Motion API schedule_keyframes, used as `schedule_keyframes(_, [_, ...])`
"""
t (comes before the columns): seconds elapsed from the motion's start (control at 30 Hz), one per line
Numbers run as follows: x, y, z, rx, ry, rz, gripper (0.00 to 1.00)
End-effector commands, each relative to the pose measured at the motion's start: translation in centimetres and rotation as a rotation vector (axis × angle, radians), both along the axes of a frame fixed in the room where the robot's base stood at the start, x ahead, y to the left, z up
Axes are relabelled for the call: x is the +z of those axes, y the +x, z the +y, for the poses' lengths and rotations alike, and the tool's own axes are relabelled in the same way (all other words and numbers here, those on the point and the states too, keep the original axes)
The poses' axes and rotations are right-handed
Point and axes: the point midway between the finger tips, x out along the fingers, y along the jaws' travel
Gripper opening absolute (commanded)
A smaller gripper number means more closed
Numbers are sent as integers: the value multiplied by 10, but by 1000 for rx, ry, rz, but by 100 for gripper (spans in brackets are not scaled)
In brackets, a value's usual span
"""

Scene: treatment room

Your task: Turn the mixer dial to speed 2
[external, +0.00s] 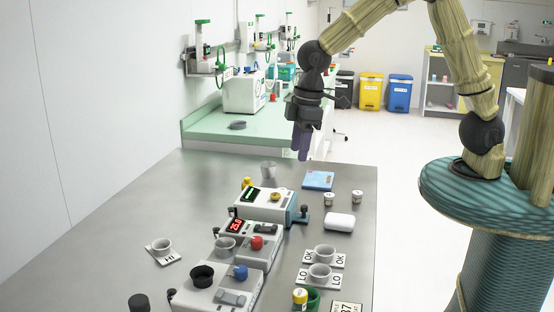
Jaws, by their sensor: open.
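Several white devices stand in a row on the grey table (120,230). The front one (210,297) has a black cup (202,276) on top and a blue knob (240,272); it looks like the mixer, but its speed marks are too small to read. The middle device (266,262) has a red display and a red knob (257,243). The back device (240,212) has a green display and a yellow knob (275,196). My gripper (302,152) points down, open and empty, above the table's far part, apart from all knobs.
A grey cup (268,170), blue box (319,180), small jars (329,198) and a white rounded case (340,221) stand near the devices. Cups on labelled cards (323,283) lie to the right; another cup (162,246) is at left. The table's left part is mostly clear.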

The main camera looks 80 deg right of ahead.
Motion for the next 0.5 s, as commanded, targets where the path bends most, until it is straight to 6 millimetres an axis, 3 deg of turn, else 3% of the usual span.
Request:
schedule_keyframes(0.2, [-1, 46, 75, 210, -28, 35, 48])
schedule_keyframes(0.5, [-12, 73, 183, 496, -70, 81, 48])
